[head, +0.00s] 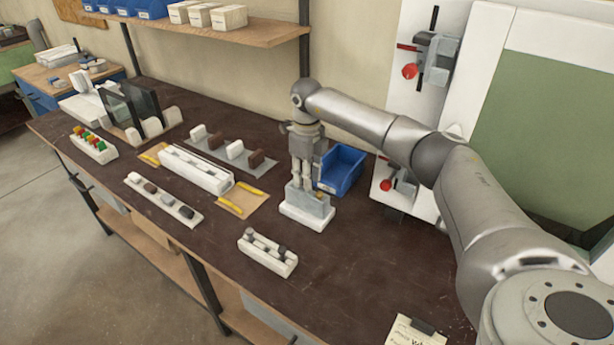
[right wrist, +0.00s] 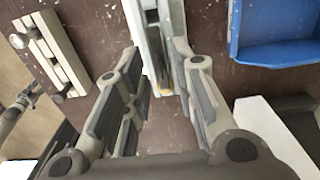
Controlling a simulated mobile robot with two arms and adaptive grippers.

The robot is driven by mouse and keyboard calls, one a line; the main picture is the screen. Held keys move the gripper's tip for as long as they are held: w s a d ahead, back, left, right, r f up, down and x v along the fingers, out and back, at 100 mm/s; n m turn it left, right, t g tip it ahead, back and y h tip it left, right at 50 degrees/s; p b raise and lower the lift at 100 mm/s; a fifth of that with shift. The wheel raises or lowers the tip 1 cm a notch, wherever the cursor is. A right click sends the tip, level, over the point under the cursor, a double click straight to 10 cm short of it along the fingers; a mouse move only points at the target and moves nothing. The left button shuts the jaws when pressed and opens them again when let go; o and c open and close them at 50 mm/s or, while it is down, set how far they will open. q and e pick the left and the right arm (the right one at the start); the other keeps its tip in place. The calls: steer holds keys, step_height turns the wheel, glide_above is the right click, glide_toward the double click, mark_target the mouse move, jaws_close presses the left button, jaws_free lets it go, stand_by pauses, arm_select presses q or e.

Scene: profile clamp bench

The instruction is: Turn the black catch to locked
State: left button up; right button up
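My right gripper (head: 303,182) points down at a grey block on a white base (head: 306,217), right of the bench's middle. In the right wrist view its two fingers (right wrist: 157,60) are spread, with the upright light-grey fixture (right wrist: 147,45) between and beyond them. I cannot tell whether they touch it. A small yellow-orange spot shows low on the fixture in the wrist view. My left gripper is not in view.
A blue bin (head: 341,170) stands close behind the fixture. A white block with dark knobs (head: 267,252) lies in front. A long white profile piece (head: 196,169) lies to the left. Wall-side clamps with red knobs (head: 409,71) are at the right. The front right bench is mostly clear.

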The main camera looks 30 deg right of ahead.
step_height(320, 180, up, 12)
steer(key=shift+f, duration=0.25)
steer(key=shift+f, duration=0.1)
stand_by(0.5)
